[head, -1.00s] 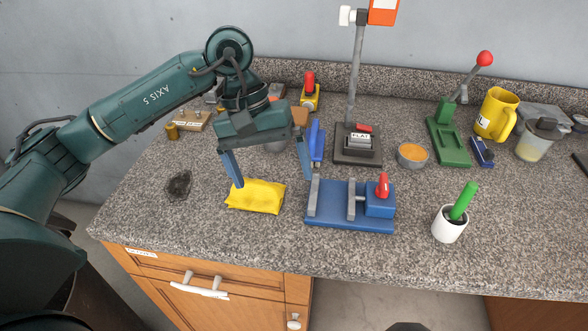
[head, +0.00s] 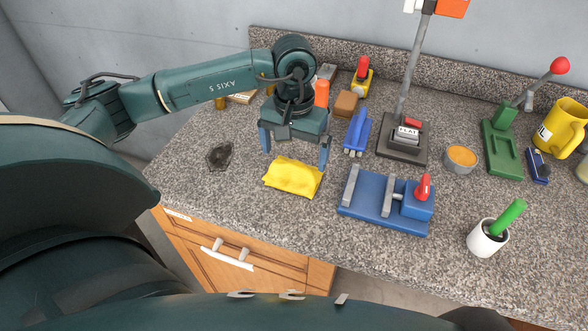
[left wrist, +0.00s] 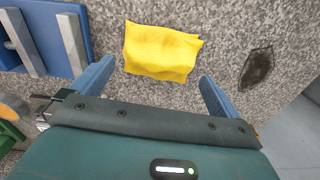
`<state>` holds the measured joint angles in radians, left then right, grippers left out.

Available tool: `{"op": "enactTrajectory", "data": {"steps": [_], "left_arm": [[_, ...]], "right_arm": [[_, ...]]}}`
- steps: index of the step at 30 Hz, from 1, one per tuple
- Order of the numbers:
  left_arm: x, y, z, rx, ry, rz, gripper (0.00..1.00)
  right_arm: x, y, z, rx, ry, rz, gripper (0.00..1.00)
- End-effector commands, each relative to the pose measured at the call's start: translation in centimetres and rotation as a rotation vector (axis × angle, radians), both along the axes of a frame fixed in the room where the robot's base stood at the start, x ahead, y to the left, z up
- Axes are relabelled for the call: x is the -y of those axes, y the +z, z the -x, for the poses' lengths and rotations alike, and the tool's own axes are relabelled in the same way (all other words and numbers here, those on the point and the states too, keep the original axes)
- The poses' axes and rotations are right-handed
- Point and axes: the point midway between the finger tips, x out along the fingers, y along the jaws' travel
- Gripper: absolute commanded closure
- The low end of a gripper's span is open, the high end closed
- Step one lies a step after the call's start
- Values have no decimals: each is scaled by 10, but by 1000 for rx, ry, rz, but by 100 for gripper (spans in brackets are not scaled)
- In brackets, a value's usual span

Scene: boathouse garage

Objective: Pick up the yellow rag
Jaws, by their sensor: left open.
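The yellow rag (head: 293,177) lies crumpled on the granite counter near its front edge. It also shows in the left wrist view (left wrist: 162,52), just beyond the fingertips and roughly centred between them. My left gripper (head: 295,161) is open and empty, its two blue fingers spread behind and above the rag. In the left wrist view the fingers (left wrist: 157,72) stand apart on either side of the rag's near edge. I cannot tell its exact height over the counter. My right gripper is not in view.
A blue vise (head: 385,222) stands close to the right of the rag. A dark stain-like patch (head: 220,155) lies to the left. A blue tool (head: 356,133), a black scale-like stand (head: 402,150) and a white cup (head: 481,240) are further right. Bare counter surrounds the rag's front.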

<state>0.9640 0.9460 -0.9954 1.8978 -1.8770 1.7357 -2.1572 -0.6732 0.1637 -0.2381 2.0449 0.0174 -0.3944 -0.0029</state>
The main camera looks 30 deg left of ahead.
Motion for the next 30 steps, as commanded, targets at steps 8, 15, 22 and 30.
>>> {"op": "enactTrajectory", "data": {"steps": [8, 15, 22, 30], "left_arm": [[-1, -31, -1, -1, 0, 1, 0], [-1, -31, -1, 0, 0, 1, 2], [-1, -31, -1, 0, 0, 1, 20], [-1, -31, -1, 1, 0, 1, 32]], "right_arm": [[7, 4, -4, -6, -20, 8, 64], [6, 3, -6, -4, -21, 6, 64], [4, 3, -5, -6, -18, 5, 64], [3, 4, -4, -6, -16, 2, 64]]}}
